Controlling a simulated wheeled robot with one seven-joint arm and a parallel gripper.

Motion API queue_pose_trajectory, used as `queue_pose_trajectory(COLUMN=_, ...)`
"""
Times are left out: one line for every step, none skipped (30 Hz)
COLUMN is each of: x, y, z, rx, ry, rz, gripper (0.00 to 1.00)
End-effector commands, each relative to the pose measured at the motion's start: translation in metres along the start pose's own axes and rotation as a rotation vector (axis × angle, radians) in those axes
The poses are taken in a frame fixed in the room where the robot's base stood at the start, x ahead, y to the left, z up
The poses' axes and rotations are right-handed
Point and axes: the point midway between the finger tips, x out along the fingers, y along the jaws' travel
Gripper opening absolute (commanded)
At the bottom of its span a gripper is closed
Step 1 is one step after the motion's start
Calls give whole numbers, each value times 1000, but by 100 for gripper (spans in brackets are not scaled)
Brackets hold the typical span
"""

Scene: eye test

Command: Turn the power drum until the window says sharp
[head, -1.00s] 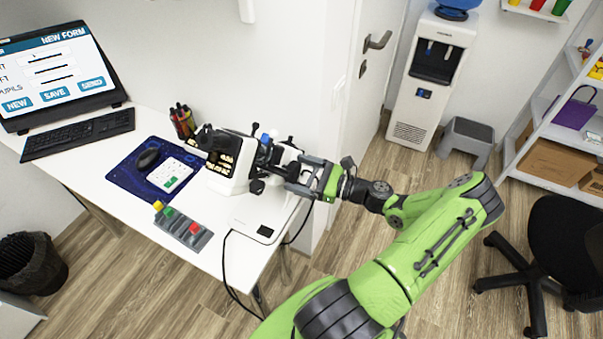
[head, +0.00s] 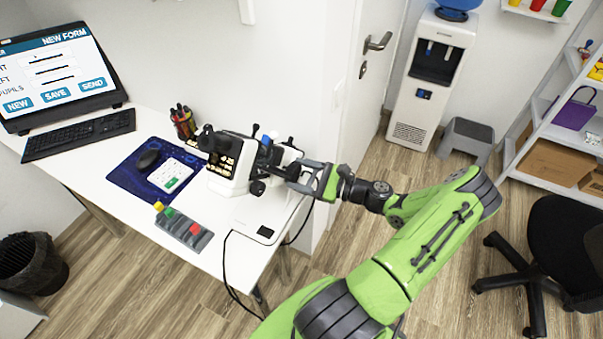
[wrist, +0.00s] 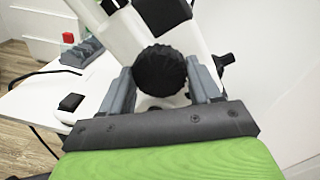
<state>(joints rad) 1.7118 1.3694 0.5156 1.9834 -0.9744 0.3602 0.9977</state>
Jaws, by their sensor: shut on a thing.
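The white and black eye-test device (head: 243,172) stands at the right end of the desk. A small dark window (head: 222,163) with yellowish writing shows on its left side; I cannot read the words. My gripper (head: 293,173) reaches in from the right against the device's right side. In the wrist view, a black ribbed round knob, seemingly the power drum (wrist: 160,78), sits between the two grey fingers of my gripper (wrist: 163,88), which is shut on it. In the head view the knob is mostly hidden by the gripper and the device.
A button block (head: 183,226) with yellow, green and red buttons lies at the desk's front edge. A blue mat (head: 125,180) with a mouse and keypad, a pen holder (head: 184,124), a keyboard (head: 80,134) and a monitor (head: 58,75) stand left. The wall and door are close behind.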

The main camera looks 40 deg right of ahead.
Motion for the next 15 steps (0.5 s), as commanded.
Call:
queue_pose_trajectory(x=0, y=0, z=1, rx=-42, ry=5, rz=4, gripper=32)
queue_pose_trajectory(x=0, y=0, z=1, rx=-70, ry=8, rz=4, gripper=32)
queue_pose_trajectory(x=0, y=1, z=1, rx=-109, ry=11, rz=4, gripper=32)
queue_pose_trajectory(x=0, y=1, z=1, rx=-137, ry=14, rz=4, gripper=32)
queue_pose_trajectory(x=0, y=1, z=1, rx=-165, ry=16, rz=5, gripper=32)
queue_pose_trajectory(x=0, y=1, z=1, rx=-204, ry=19, rz=5, gripper=32)
queue_pose_trajectory(x=0, y=1, z=1, rx=-232, ry=21, rz=6, gripper=32)
queue_pose_trajectory(x=0, y=1, z=1, rx=-260, ry=24, rz=7, gripper=32)
queue_pose_trajectory(x=0, y=2, z=1, rx=-298, ry=28, rz=7, gripper=32)
queue_pose_trajectory(x=0, y=2, z=1, rx=-326, ry=30, rz=7, gripper=32)
queue_pose_trajectory(x=0, y=2, z=1, rx=-355, ry=32, rz=7, gripper=32)
queue_pose_trajectory(x=0, y=2, z=1, rx=-393, ry=36, rz=7, gripper=32)
queue_pose_trajectory(x=0, y=2, z=0, rx=-421, ry=39, rz=8, gripper=32)
queue_pose_trajectory(x=0, y=2, z=0, rx=-449, ry=41, rz=9, gripper=32)
queue_pose_trajectory(x=0, y=2, z=0, rx=-487, ry=45, rz=10, gripper=32)
